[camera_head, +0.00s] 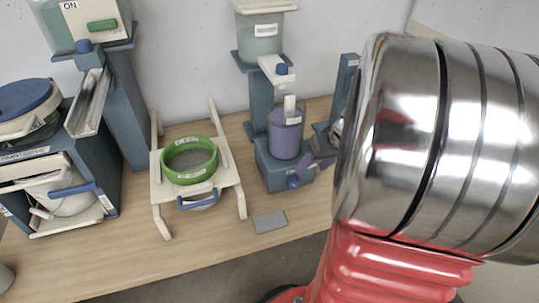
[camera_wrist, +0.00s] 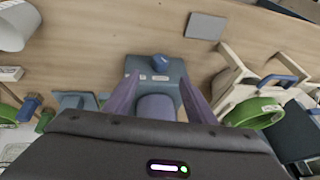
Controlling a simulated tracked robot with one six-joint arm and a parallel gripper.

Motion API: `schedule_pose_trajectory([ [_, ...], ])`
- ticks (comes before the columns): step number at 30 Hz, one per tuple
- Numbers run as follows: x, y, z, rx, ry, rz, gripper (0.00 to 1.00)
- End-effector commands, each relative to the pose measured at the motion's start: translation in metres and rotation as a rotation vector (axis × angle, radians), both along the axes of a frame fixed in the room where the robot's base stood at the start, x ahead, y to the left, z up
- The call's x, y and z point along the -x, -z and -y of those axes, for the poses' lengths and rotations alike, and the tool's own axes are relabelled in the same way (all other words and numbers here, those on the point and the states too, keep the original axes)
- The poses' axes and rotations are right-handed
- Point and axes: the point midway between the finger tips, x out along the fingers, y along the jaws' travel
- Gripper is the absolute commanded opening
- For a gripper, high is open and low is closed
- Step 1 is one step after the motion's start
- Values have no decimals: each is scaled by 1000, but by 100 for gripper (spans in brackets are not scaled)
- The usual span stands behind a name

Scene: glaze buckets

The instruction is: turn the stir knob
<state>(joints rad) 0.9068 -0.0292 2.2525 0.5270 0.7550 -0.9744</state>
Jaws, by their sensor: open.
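The stir knob is a small blue knob (camera_head: 293,182) on the front of a blue-grey stirring base (camera_head: 275,176). A purple bucket (camera_head: 285,138) stands on that base. In the wrist view the knob (camera_wrist: 160,62) shows just beyond my fingertips, roughly centred between them, with the base (camera_wrist: 172,72) behind it. My gripper (camera_head: 318,158) is to the right of the base and partly hidden by my arm. In the wrist view my gripper (camera_wrist: 159,78) is open, with its two purple fingers apart and nothing gripped. Touch with the base cannot be told.
A cream frame with a green ring (camera_head: 189,160) stands left of the base. A grey plate (camera_head: 270,221) lies in front. Bare table lies along the front edge.

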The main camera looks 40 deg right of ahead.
Motion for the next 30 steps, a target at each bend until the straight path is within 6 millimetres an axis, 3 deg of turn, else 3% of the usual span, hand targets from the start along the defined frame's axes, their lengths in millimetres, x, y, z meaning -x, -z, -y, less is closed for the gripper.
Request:
schedule_pose_trajectory([
  [14,-4,6,-1,-1,-4,0,51],
  [30,-30,66,-5,-2,-2,-1,51],
])
